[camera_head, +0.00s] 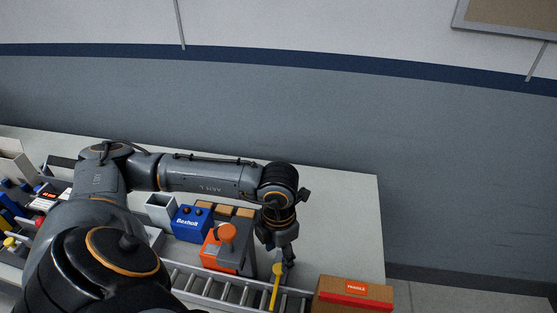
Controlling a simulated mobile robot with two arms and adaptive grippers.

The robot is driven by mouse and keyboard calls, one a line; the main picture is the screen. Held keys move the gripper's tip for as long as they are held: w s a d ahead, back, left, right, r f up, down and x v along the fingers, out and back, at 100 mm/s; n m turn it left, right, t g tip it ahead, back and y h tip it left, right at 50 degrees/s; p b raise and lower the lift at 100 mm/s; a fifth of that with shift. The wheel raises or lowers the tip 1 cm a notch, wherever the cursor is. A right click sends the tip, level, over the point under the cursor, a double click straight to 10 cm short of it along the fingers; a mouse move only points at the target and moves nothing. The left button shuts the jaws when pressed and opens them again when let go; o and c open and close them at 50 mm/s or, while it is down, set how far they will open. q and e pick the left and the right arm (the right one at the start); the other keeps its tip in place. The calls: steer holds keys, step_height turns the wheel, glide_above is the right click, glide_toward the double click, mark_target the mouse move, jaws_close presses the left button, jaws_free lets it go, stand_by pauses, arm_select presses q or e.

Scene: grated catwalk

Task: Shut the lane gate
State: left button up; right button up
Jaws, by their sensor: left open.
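A yellow bar with a round knob (275,288), which looks like the lane gate, stands at the roller lane (205,286) near the bottom of the view. I cannot tell whether it is open or shut. My left gripper (289,264) hangs from the left arm, pointing down, just above and right of the yellow knob. It is open, and its small fingers are partly dark against the table. I cannot tell whether it touches the knob. My right gripper is not in view.
A brown box (340,286) with a red band and a fragile label sits right of the yellow bar. Left of my gripper stand an orange-topped device (224,238) and a blue box (190,224). The table's right part (345,215) is clear.

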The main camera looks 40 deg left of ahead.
arm_select(q)
step_height(320, 180, up, 6)
steer(key=shift+f, duration=0.25)
stand_by(0.5)
